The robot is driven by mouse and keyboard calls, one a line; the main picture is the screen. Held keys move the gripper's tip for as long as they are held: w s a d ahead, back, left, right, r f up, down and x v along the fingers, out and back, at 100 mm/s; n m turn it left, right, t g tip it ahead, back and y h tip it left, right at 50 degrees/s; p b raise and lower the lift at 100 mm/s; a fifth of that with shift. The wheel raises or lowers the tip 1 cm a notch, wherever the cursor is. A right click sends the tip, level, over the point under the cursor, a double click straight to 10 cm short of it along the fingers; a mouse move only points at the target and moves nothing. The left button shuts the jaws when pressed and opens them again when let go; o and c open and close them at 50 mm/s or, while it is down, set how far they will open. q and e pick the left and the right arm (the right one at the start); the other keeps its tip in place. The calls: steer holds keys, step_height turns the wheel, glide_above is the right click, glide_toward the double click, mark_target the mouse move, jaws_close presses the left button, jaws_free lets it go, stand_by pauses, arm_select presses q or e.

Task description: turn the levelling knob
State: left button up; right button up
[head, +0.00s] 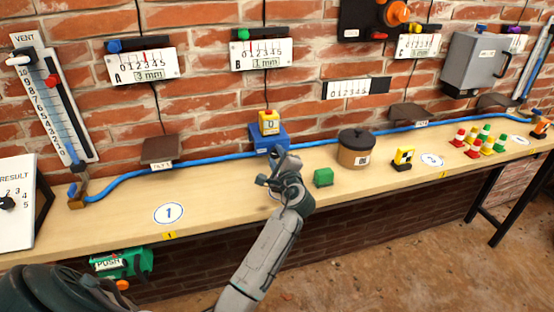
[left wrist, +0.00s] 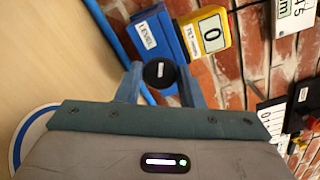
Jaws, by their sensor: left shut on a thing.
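The levelling knob (left wrist: 159,73) is a round black knob with a white line, on the front of a blue box (left wrist: 150,38) labelled LEVEL. In the head view my left gripper (head: 272,178) is in front of the blue box (head: 258,134) and mostly hides the knob. My right gripper is not in view.
A blue hose (head: 120,183) runs along the back of the wooden bench. A green block (head: 323,177) and a brown pot with a dark lid (head: 355,150) stand right of my gripper. Bare bench with a round "1" mark (head: 168,213) lies to the left.

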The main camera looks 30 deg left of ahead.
arm_select(q)
steer(key=shift+f, duration=0.1)
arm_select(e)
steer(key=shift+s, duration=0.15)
arm_select(q)
steer(key=o, duration=0.9)
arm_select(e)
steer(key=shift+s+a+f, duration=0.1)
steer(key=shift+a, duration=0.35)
arm_select(q)
steer(key=shift+s+d, duration=0.1)
steer(key=shift+s+d, duration=0.2)
steer(key=shift+d, duration=0.05)
steer(key=b+v, duration=0.1)
steer(key=v, duration=0.4)
steer(key=shift+f, duration=0.1)
steer(key=b+v, duration=0.1)
steer(key=v, duration=0.3)
steer(key=shift+s+d, duration=0.35)
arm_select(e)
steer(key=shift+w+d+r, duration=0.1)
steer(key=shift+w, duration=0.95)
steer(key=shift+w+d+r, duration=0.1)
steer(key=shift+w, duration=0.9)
